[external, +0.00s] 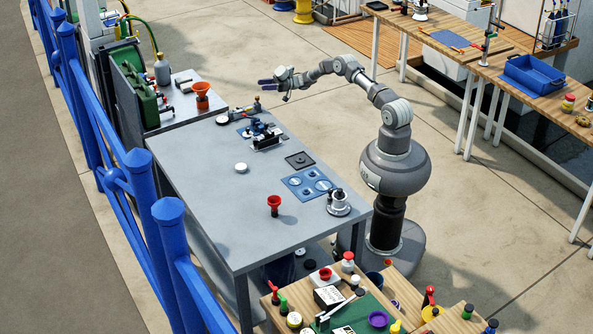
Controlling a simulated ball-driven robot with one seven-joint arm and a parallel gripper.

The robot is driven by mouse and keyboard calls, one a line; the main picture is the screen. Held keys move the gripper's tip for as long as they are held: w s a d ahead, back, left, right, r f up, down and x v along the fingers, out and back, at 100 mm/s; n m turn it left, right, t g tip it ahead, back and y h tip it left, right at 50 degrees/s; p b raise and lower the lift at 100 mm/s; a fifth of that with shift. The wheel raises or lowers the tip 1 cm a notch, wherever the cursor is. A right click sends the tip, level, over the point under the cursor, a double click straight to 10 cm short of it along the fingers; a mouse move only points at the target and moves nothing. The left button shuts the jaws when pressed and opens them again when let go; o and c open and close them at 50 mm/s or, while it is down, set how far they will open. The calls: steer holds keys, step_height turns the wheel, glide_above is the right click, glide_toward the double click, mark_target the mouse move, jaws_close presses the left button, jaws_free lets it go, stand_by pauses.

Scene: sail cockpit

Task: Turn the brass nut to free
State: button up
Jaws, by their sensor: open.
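My gripper (267,84) is at the end of my outstretched arm, pointing left, with its dark fingers open and nothing visible between them. It appears raised, near the far end of the grey metal table (205,155). A blue and black device (262,133) stands on that table, below the gripper in the picture. A small upright fitting (257,103) stands near the far edge. I cannot make out the brass nut for sure; it is too small or hidden at this distance.
A blue plate with round recesses (308,184), a grey flanged fitting (339,204), a red funnel-shaped cup (274,204) and a white disc (241,168) are on the table. A blue railing (120,180) runs along the left. The table's near left part is clear.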

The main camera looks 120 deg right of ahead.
mark_target(257, 98)
steer(key=a+f+m+g+h+p, duration=0.1)
steer(key=a+f+m+g+h, duration=0.25)
steer(key=a, duration=0.25)
steer(key=shift+n+t, duration=0.45)
steer(key=x, duration=0.2)
steer(key=b+x, duration=0.1)
steer(key=f+b+x, duration=0.1)
steer(key=x, duration=0.1)
steer(key=shift+w+d, duration=0.25)
steer(key=shift+d, duration=0.05)
steer(key=shift+w+d+r, duration=0.2)
steer(key=shift+w+d, duration=0.05)
steer(key=shift+w, duration=0.35)
steer(key=shift+c, duration=0.3)
